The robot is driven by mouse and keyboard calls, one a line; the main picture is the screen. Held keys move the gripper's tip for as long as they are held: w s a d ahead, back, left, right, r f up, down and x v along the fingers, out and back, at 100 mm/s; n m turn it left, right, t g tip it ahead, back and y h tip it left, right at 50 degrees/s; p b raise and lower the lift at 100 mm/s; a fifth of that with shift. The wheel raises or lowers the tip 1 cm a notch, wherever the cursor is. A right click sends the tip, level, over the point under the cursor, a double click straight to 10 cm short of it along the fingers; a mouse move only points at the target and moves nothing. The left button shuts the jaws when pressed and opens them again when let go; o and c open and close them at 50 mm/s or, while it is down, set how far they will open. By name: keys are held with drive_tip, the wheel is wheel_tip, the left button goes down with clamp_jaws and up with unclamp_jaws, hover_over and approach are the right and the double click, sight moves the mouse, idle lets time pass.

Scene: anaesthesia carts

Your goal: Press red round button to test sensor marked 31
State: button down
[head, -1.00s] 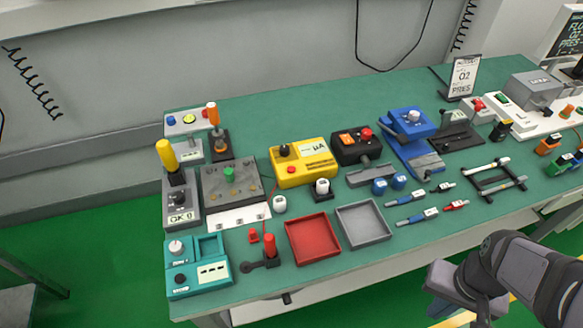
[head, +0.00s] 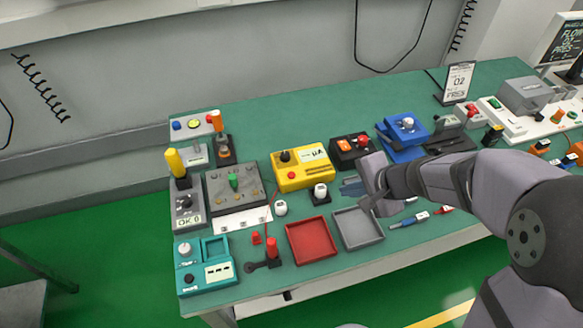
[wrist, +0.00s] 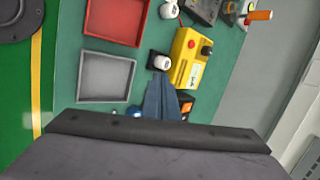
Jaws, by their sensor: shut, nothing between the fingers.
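A yellow µA box (head: 287,177) has a black knob and a red round button (head: 291,175); it also shows in the wrist view (wrist: 183,66). A white cylinder in a black stand (head: 320,191) is beside it, and a loose white cylinder (head: 281,209) is nearby. I cannot read the mark 31 on either. A black box (head: 343,156) with an orange switch and a red round button (head: 363,140) stands to the right. My gripper (head: 348,188) is shut and empty above the bench, right of the black stand. In the wrist view its fingertips (wrist: 156,82) appear near that stand.
A red tray (head: 313,241) and a grey tray (head: 340,228) lie near the front edge. A teal device (head: 205,264), a grey panel with a green knob (head: 233,183) and a blue device (head: 405,130) stand on the green bench. My arm hides part of the right side.

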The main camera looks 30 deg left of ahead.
drive_tip(key=w+a+r+m+t+y+p, duration=0.1)
drive_tip(key=w+a+m+p, duration=0.1)
drive_tip(key=a, duration=0.3)
drive_tip(key=w+a+r+m+p, duration=0.1)
drive_tip(key=w+a+r+m, duration=0.15)
drive_tip(key=a, duration=0.25)
drive_tip(key=m+t+p, duration=0.1)
drive_tip(key=m+p, duration=0.2)
drive_tip(key=m, duration=0.1)
hover_over(291, 175)
drive_tip(key=d, duration=0.1)
drive_tip(key=shift+s+f, duration=0.2)
drive_tip(key=shift+f, duration=0.35)
drive_tip(key=shift+f+b, duration=0.15)
drive_tip(key=shift+b, duration=0.2)
wheel_tip(291, 175, down, 6)
drive_tip(key=b, duration=0.5)
drive_tip(key=shift+f, duration=0.25)
wheel_tip(291, 175, down, 2)
drive_tip(key=b, duration=0.3)
drive_tip(key=shift+f+b, duration=0.85)
drive_tip(key=shift+b, duration=0.35)
idle(1.0)
drive_tip(key=shift+r, duration=0.15)
idle(0.3)
drive_tip(key=shift+r+p, duration=0.6)
drive_tip(key=shift+r, duration=0.05)
